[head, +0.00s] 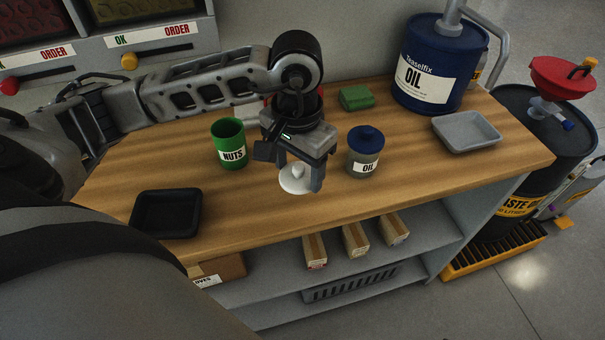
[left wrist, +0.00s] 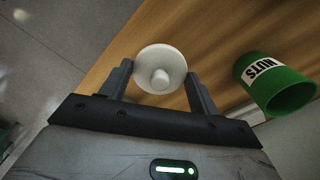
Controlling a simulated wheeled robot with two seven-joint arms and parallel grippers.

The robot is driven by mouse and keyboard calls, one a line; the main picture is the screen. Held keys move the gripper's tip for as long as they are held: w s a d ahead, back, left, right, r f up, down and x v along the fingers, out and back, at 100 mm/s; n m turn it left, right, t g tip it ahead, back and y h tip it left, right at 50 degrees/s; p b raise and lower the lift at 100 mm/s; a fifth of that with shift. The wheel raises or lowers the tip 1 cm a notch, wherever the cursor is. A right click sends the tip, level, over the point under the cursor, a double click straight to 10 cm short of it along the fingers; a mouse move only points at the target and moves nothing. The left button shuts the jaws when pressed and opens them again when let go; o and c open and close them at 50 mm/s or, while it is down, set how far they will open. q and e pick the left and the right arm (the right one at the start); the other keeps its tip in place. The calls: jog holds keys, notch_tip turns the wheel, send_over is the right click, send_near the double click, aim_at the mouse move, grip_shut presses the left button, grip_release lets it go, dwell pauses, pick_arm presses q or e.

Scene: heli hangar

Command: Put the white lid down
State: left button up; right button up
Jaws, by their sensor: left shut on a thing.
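The white lid (head: 292,184) is a round disc with a knob. It is at my left gripper (head: 300,174), which points down over the middle of the wooden worktop (head: 400,205). In the left wrist view the lid (left wrist: 161,58) shows between the fingertips, its knob facing the camera. My left gripper is shut on the lid. I cannot tell whether the lid touches the worktop. My right gripper is not in view.
A green NUTS can (head: 229,150) stands left of the gripper, a blue-lidded OIL can (head: 365,158) close on its right. A green sponge-like block (head: 356,98), large oil drum (head: 430,70), grey tray (head: 467,135) and black tray (head: 166,215) also stand there. The front middle is clear.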

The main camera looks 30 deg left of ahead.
aim_at(300, 179)
pick_arm(q)
jog(key=f, duration=0.1)
jog(key=w+f+b, duration=0.1)
jog(key=f, duration=0.2)
jog(key=shift+w+a+f, duration=0.1)
jog(key=shift+w+a, duration=0.05)
jog(key=shift+w, duration=0.1)
jog(key=shift+f, duration=0.3)
jog(key=shift+s+a, duration=0.1)
jog(key=shift+s, duration=0.05)
jog(key=shift+f+b, duration=0.15)
jog(key=shift+b, duration=0.3)
jog(key=o, duration=0.9)
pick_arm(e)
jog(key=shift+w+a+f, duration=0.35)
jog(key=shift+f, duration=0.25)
